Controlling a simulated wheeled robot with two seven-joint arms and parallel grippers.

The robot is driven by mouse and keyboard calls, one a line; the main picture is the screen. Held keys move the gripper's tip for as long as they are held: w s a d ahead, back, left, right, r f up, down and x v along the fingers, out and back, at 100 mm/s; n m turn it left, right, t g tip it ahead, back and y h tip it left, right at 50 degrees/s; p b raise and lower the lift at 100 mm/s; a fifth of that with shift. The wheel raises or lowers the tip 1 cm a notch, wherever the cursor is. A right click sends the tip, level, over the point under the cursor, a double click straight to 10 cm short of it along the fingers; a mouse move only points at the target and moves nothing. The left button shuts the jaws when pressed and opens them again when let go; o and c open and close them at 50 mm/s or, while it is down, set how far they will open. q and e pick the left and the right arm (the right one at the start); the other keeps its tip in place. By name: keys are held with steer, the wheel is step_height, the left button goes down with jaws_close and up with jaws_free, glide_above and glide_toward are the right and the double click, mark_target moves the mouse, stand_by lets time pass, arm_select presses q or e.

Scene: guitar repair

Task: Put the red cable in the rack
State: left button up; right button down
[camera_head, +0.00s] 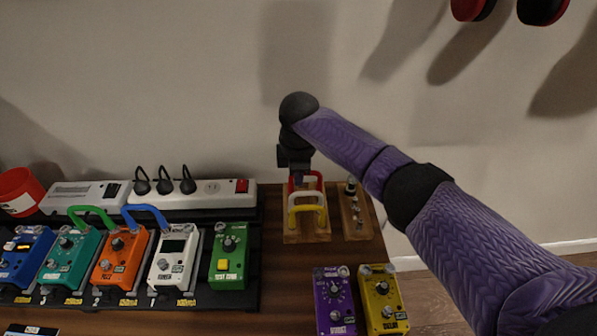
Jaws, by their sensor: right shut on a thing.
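The red cable (316,178) is a short arched patch cable at the far end of the wooden rack (306,238). My right gripper (297,178) reaches down from above and is shut on the red cable, at its left side. The gripper's body and wrist hide part of the cable, and I cannot tell whether its ends sit in the rack. In the same rack, a white cable (320,197) and a yellow cable (307,212) stand in front of the red one. My left gripper is not in view.
A second wooden block (355,228) with small plugs stands right of the rack. Purple (335,300) and yellow (384,300) pedals lie in front. A pedalboard with several pedals and a white power strip (225,198) is at left. The wall is close behind.

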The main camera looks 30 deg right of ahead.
steer(key=shift+f, duration=0.3)
steer(key=shift+f, duration=0.55)
steer(key=shift+f+b, duration=0.2)
steer(key=shift+b, duration=0.1)
